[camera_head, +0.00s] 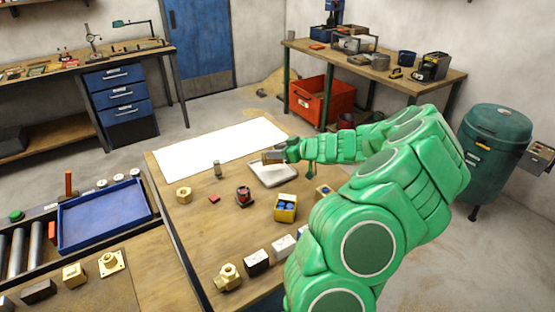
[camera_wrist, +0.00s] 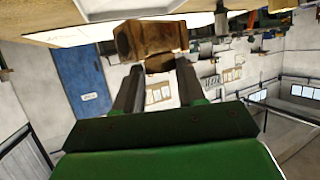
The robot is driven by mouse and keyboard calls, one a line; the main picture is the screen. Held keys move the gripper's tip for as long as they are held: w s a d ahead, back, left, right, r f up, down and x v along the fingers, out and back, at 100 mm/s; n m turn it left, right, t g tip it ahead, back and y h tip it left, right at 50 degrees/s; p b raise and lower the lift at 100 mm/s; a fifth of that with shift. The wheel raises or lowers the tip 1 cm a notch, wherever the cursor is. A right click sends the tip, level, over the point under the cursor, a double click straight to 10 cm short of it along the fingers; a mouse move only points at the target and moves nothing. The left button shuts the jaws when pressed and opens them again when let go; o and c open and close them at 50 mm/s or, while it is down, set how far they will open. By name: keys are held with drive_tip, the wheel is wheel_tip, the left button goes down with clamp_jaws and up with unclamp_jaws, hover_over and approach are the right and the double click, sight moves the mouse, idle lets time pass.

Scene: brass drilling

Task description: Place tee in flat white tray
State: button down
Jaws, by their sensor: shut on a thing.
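A brownish brass tee (camera_head: 272,157) is held at the end of my outstretched arm. It shows larger in the wrist view (camera_wrist: 150,40), between the two fingers. My gripper (camera_wrist: 158,66) is shut on the tee, with the fingers at its lower side in that picture. The flat white tray (camera_head: 283,179) lies on the wooden table, just below the tee in the head view. The tee appears to be above the tray's far part; the exact gap cannot be told. Part of a pale tray edge shows at the top of the wrist view (camera_wrist: 115,8).
A white sheet (camera_head: 215,148) covers the table's far side. A small metal cylinder (camera_head: 217,169), a red-and-black part (camera_head: 244,195), a brass nut (camera_head: 184,195) and a yellow bin (camera_head: 285,209) stand around the tray. A blue tray (camera_head: 105,216) sits at the left.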

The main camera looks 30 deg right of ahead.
sight(278, 164)
drive_tip(key=shift+w+f, duration=0.15)
drive_tip(key=shift+f, duration=0.05)
drive_tip(key=shift+w+d+f, duration=0.1)
drive_tip(key=shift+d+f, duration=0.05)
drive_tip(key=shift+f, duration=1.45)
drive_tip(key=shift+f, duration=0.1)
drive_tip(key=c, duration=0.7)
unclamp_jaws()
drive_tip(key=shift+o, duration=0.2)
drive_tip(key=v, duration=0.3)
drive_tip(key=shift+d+r, duration=0.1)
drive_tip(key=shift+r, duration=0.25)
wheel_tip(278, 164, up, 7)
drive_tip(key=shift+f, duration=0.2)
